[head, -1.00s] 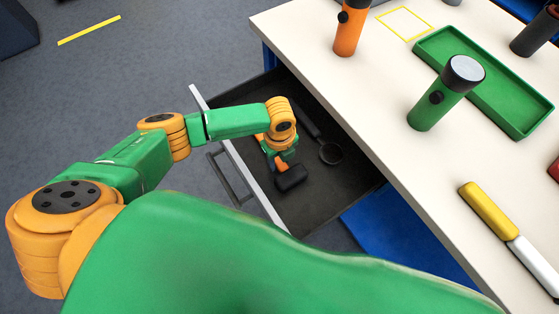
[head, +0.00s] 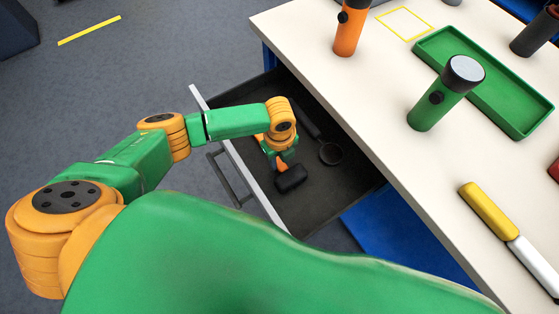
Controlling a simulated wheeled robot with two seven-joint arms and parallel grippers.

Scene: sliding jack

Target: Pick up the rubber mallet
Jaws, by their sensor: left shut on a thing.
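The rubber mallet (head: 291,179) is in the open drawer; its black head faces the drawer's front side and a short bit of orange handle shows. My left gripper (head: 281,159) reaches down into the drawer from above and is shut on the mallet's handle. The wrist hides most of the handle and much of the fingers. I cannot tell whether the mallet is clear of the drawer floor. My right gripper is not in view.
The drawer (head: 330,200) also holds a dark tool with a round end (head: 330,153), close right of the gripper. The bench top (head: 395,115) overhangs to the right, with an orange flashlight (head: 348,32), a green flashlight (head: 440,98), a green tray (head: 518,124) and a yellow-handled tool (head: 488,210).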

